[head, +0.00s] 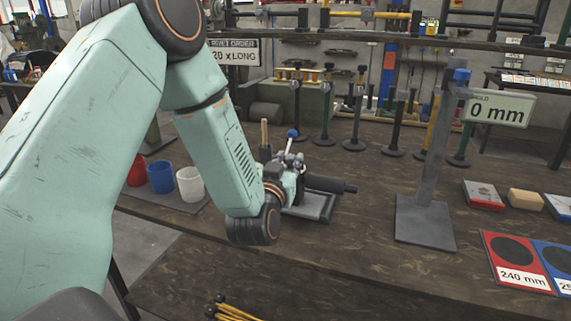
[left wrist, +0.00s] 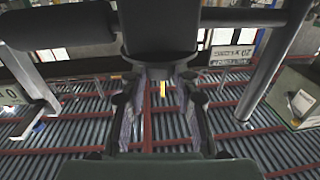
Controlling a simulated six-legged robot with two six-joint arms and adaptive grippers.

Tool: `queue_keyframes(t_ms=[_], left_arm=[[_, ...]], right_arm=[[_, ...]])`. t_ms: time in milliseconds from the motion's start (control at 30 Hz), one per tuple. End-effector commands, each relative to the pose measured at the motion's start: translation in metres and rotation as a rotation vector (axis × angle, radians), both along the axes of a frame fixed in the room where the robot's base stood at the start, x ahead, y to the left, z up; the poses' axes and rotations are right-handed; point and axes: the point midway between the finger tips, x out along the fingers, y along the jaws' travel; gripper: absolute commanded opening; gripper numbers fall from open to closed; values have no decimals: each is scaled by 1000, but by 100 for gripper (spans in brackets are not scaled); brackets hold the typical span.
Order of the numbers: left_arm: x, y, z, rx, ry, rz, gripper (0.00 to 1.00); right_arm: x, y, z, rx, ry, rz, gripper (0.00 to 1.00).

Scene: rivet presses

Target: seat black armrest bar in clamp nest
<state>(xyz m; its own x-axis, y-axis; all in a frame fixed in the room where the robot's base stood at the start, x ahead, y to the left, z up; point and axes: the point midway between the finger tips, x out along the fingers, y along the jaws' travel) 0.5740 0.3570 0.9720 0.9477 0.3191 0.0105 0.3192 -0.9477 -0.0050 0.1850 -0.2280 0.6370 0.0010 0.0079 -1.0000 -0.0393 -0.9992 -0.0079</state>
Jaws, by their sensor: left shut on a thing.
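The black armrest bar (head: 325,185) sticks out to the right of my left gripper (head: 287,182) in the head view, with a thinner end at its right. My left gripper is shut on it; the wrist and arm hide its left part. The clamp nest (head: 318,207) is a grey plate on the bench below the bar, with a blue-knobbed clamp lever standing behind the gripper. I cannot tell whether the bar touches the nest. In the left wrist view, the dark bar (left wrist: 62,26) runs across the top, beyond the fingers (left wrist: 160,105). My right gripper is not in view.
Red, blue and white cups (head: 190,184) stand left of my forearm. A grey post on a base plate (head: 425,222) carries a sign to the right. Several upright bars stand behind the nest. Coloured cards (head: 515,259) lie at the right. The bench front is mostly clear.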

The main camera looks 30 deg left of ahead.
Motion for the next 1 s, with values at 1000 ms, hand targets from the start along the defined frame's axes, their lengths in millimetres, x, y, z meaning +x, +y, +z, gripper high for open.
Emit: queue_keyframes(t_ms=[1000], left_arm=[[59,14,-5,2,-6,0,0]], right_arm=[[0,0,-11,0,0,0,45]])
